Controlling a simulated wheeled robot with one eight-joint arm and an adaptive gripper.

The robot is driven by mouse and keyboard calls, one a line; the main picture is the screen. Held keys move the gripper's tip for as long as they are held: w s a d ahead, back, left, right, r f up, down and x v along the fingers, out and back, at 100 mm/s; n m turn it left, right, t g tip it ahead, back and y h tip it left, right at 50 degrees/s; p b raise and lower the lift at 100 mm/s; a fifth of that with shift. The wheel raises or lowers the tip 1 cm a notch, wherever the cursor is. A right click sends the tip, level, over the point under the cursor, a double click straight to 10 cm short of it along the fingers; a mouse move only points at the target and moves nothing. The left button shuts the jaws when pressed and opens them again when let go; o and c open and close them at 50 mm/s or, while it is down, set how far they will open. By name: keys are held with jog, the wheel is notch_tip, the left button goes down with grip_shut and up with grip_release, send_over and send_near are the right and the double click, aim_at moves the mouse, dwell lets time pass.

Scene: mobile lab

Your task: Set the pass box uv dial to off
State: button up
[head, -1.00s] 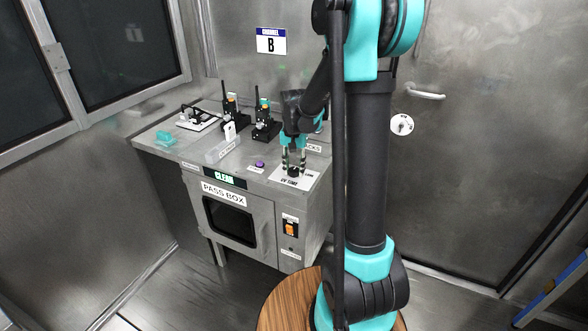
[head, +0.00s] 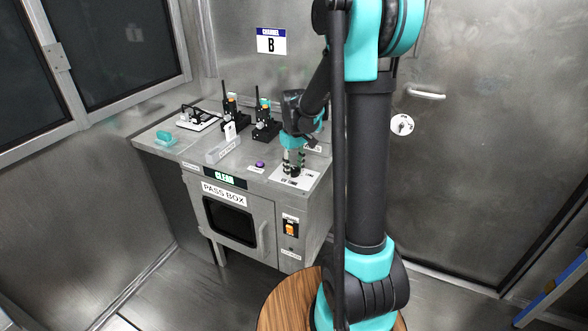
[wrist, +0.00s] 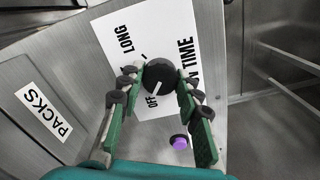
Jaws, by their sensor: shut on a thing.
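The uv dial (wrist: 157,72) is a round black knob on a white plate (wrist: 118,40) marked LONG, OFF and TIME. Its white pointer line points toward the OFF label in the wrist view. My gripper (wrist: 160,82) has its green fingers with dark pads on both sides of the knob, shut on it. In the head view my gripper (head: 293,164) is over the white plate (head: 310,174) on top of the pass box (head: 264,215), and the fingers mostly hide the knob.
A purple button (head: 260,164) lies left of the plate; it shows in the wrist view (wrist: 179,141). A clear tray (head: 222,150), two black radio-like devices (head: 265,125) and a teal item (head: 165,137) stand on the bench. An orange switch (head: 290,229) is on the front.

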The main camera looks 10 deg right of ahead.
aim_at(294, 169)
jog(key=shift+n, duration=0.8)
jog(key=o, duration=1.1)
jog(key=shift+o, duration=0.2)
notch_tip(294, 169, up, 12)
jog(key=s+d+f+m+t, duration=0.2)
jog(key=s+f, duration=0.5)
jog(key=s, duration=0.4)
jog(key=s+d+f+m+t, duration=0.2)
jog(key=s+f+m, duration=0.2)
jog(key=s, duration=0.7)
notch_tip(294, 169, down, 3)
jog(key=shift+s+r+m, duration=0.1)
jog(key=shift+s+m, duration=0.05)
jog(key=shift+m, duration=0.25)
